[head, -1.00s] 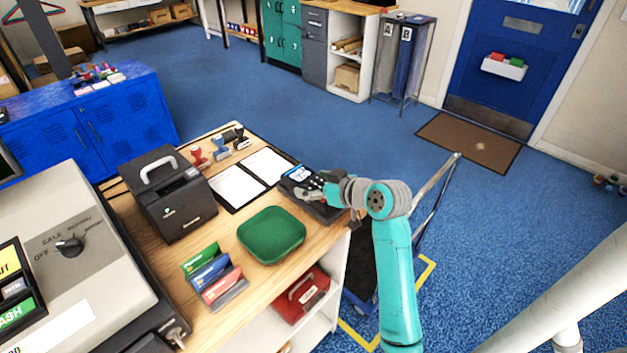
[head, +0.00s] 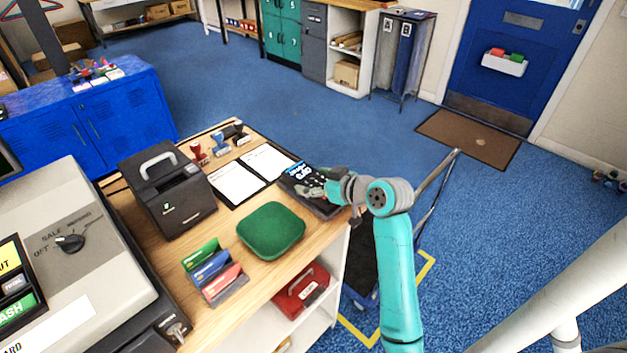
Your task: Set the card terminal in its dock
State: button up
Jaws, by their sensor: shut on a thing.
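The card terminal (head: 298,172) is a dark handheld unit with a lit blue-white screen and pale keys. It is at the right end of the wooden counter, beside the white papers. My gripper (head: 318,190) is shut on the terminal at its near right side, and the fingers cover part of its keys. A dark base (head: 326,208), which looks like the dock, shows under and in front of the terminal. I cannot tell whether the terminal is seated in it or just above it.
A green tray (head: 271,231), a card holder (head: 213,272), a black printer (head: 168,192) and a black clipboard (head: 238,181) share the counter (head: 190,245). Several stamps (head: 219,141) stand behind. The cash register (head: 75,265) fills the left. A red box (head: 301,288) sits on the shelf below.

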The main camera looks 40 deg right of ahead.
jog(key=o, duration=0.8)
jog(key=shift+o, duration=0.2)
jog(key=shift+s, duration=0.1)
jog(key=v, duration=1.2)
